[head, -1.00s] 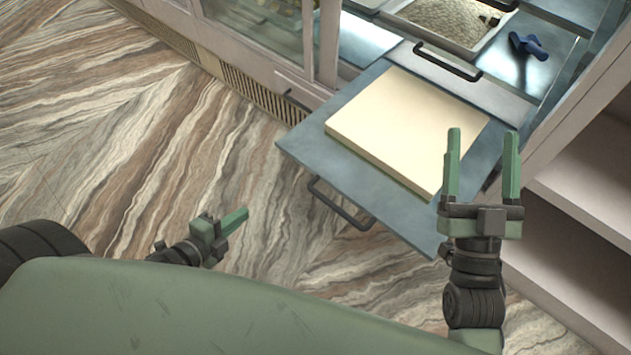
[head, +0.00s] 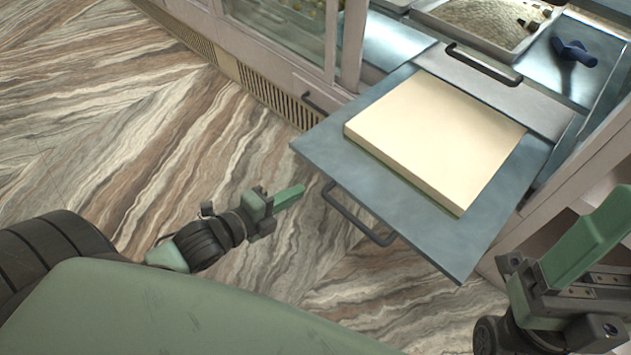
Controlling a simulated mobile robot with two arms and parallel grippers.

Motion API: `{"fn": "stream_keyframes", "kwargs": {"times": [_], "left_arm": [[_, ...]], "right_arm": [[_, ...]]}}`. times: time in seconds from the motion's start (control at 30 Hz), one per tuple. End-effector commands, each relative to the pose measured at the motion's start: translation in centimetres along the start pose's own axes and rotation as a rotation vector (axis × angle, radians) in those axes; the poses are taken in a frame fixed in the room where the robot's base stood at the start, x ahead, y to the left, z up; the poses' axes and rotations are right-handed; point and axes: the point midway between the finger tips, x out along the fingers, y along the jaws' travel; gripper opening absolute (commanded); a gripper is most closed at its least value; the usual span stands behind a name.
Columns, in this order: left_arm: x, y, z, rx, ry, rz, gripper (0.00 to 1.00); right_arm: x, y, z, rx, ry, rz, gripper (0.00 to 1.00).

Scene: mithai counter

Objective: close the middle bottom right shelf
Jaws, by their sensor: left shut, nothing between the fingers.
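The pulled-out blue-grey shelf (head: 325,150) juts from the counter at low height, with a thick cream slab (head: 435,140) lying on it. Its dark bar handle (head: 355,215) hangs at the front edge. My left gripper (head: 300,190) is shut and empty. It shows just left of the handle, with a small gap in the picture between its tip and the handle. My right gripper (head: 592,235) is at the lower right, in front of the shelf's right side. It is cut off by the picture edge, so its opening cannot be told.
Above the shelf is another panel with a dark handle (head: 483,64). A metal tray (head: 490,45) of pale grains and a blue object (head: 574,52) sit behind it. A glass-fronted cabinet (head: 285,30) stands at the upper left. The patterned floor (head: 130,120) at left is clear.

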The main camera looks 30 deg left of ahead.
Motion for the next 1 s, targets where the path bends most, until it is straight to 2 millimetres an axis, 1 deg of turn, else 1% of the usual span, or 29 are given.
{"fn": "stream_keyframes", "kwargs": {"times": [0.03, 0.13, 0.2, 0.3, 0.4, 0.53, 0.87, 1.0], "left_arm": [[1.3, 0.2, 0.0, 0.001, 0.0, -0.006, 0.0], [3.2, 0.2, 0.1, 0.001, 0.0, -0.005, 0.0], [4.3, -0.1, 0.0, 0.0, 0.0, -0.006, 0.0], [5.5, -0.6, 0.0, 0.0, 0.0, -0.003, 0.0], [6.3, -0.8, 0.0, -0.001, 0.0, -0.001, 0.0], [6.8, -1.1, 0.0, 0.0, 0.001, 0.0, 0.0], [6.8, -1.1, 0.0, 0.0, 0.0, 0.001, 0.0], [7.2, -1.4, 0.0, 0.0, 0.0, 0.0, 0.0]], "right_arm": [[-1.0, 0.0, 0.2, 0.0, -0.002, 0.0, 0.69], [-1.8, 0.0, 0.4, -0.001, -0.003, 0.0, 0.69], [-2.2, 0.0, 0.5, -0.001, -0.002, 0.0, 0.69], [-2.5, 0.0, 0.6, -0.001, 0.0, -0.002, 0.69], [-2.0, 0.0, 0.7, -0.004, 0.02, -0.009, 0.69], [-1.8, 0.0, 0.8, -0.004, 0.023, -0.013, 0.69], [-1.7, 0.0, 0.8, -0.004, 0.024, -0.013, 0.69], [-1.6, 0.0, 0.7, -0.004, 0.024, -0.013, 0.69]]}}
